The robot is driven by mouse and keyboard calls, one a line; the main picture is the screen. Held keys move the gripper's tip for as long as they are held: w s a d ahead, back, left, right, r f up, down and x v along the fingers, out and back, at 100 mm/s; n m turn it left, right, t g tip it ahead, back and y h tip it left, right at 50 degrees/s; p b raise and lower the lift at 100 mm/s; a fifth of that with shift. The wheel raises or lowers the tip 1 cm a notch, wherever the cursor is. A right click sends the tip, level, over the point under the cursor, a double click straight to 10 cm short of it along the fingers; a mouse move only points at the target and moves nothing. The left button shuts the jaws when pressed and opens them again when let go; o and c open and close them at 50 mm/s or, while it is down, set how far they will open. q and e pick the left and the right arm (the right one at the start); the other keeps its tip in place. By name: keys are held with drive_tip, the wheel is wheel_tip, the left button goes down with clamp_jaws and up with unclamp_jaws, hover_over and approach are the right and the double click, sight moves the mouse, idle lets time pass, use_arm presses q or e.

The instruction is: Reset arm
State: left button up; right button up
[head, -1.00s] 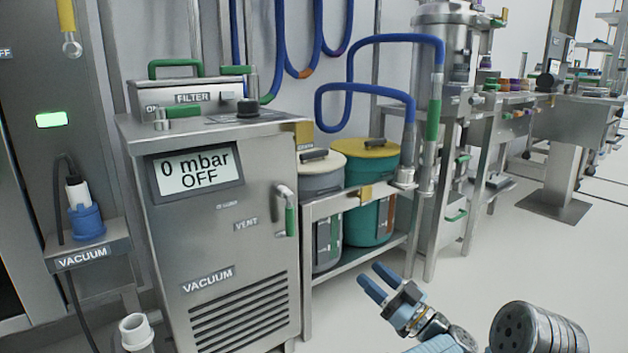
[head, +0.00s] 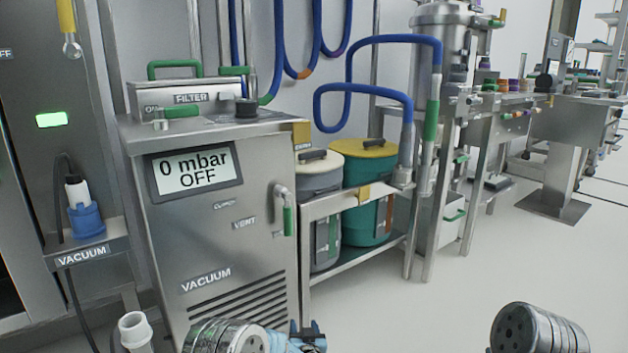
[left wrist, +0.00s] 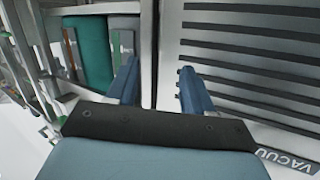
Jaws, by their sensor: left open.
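My left gripper (head: 308,334) is at the bottom edge of the head view, low in front of the vacuum cabinet and partly cut off. In the left wrist view my left gripper (left wrist: 157,78) shows two blue fingers apart with nothing between them. Behind the fingers, the slatted vacuum cabinet front (left wrist: 245,75) is on the right and the teal container (left wrist: 93,52) is on the left. My right gripper is out of view; only a metal joint, apparently of my right arm, shows at bottom right of the head view.
The vacuum cabinet (head: 222,235) reads 0 mbar OFF. Beside it, a shelf frame (head: 352,262) holds a grey container (head: 320,225) and a yellow-lidded container (head: 365,195). A white nozzle (head: 134,330) stands at lower left. The floor (head: 455,290) at right is clear.

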use_arm(q)
drive_tip(key=s+a+f+g+h, duration=0.2)
drive_tip(key=s+a+f+g, duration=0.2)
drive_tip(key=s+f, duration=0.35)
drive_tip(key=s+a+f+g+h, duration=0.2)
drive_tip(key=s+a+f+g, duration=0.3)
drive_tip(key=s, duration=0.4)
drive_tip(key=s+f+n+g+h, duration=0.25)
drive_tip(key=s+g, duration=0.25)
drive_tip(key=s, duration=1.6)
wheel_tip(320, 180, up, 14)
drive_tip(key=s+p, duration=0.2)
drive_tip(key=p, duration=1.2)
drive_tip(key=shift+m+g, duration=0.3)
drive_tip(key=shift+m, duration=0.05)
drive_tip(key=shift+d+f, duration=0.1)
drive_tip(key=shift+f, duration=0.05)
drive_tip(key=shift+c, duration=0.3)
